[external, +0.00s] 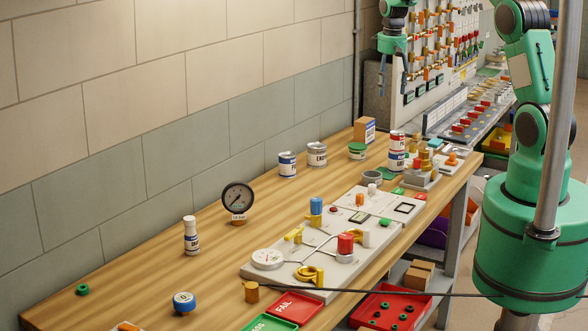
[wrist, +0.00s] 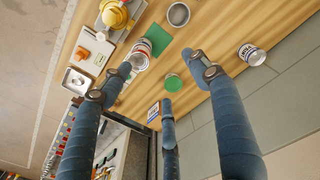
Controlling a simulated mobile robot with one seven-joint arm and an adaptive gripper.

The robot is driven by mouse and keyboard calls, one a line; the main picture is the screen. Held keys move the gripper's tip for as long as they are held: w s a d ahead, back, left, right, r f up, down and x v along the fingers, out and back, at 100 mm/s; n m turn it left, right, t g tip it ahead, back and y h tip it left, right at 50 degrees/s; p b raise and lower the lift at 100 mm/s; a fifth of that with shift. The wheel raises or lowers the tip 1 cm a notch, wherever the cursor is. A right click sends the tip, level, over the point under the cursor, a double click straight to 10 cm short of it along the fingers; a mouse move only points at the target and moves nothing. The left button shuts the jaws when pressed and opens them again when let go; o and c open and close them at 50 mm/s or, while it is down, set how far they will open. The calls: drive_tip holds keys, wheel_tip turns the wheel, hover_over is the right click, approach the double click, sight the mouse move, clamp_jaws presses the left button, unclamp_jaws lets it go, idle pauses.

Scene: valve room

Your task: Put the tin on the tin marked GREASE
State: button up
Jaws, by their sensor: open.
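A tin with a red band (external: 397,138) sits upright on a blue-and-white tin (external: 397,160) at the back of the bench. In the wrist view this stack (wrist: 138,62) is partly hidden by a finger. A grey-lidded tin (external: 317,154) with dark lettering stands alone near the wall. Another blue-and-white tin (external: 287,165) stands left of it. A low green-lidded tin (external: 357,151) stands left of the stack. The lettering is too small to read surely. My gripper (external: 400,62) is open and empty, high above the back of the bench, with its fingers spread in the wrist view (wrist: 158,82).
A cardboard box (external: 364,130) stands behind the tins. A grey dish (external: 372,177), a green mat (wrist: 159,39) and yellow-topped fittings (external: 425,160) are near the stack. A gauge (external: 238,199) and valve board (external: 330,245) lie nearer. Bare wood runs along the wall.

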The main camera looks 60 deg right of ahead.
drive_tip(key=s+a+r+t, duration=0.1)
drive_tip(key=s+a+r, duration=0.4)
drive_tip(key=a+r, duration=0.65)
drive_tip(key=s+a+r+t, duration=0.2)
drive_tip(key=s+a+r, duration=0.3)
drive_tip(key=a+r, duration=0.7)
drive_tip(key=s+a+n+t, duration=0.1)
drive_tip(key=s+a+t, duration=0.1)
drive_tip(key=s+a, duration=1.7)
drive_tip(key=s, duration=0.3)
drive_tip(key=shift+s+a+f+n, duration=0.25)
drive_tip(key=shift+a+f+n, duration=0.05)
drive_tip(key=shift+a+f, duration=0.1)
wheel_tip(320, 180, down, 14)
drive_tip(key=b, duration=1.4)
drive_tip(key=shift+f, duration=0.2)
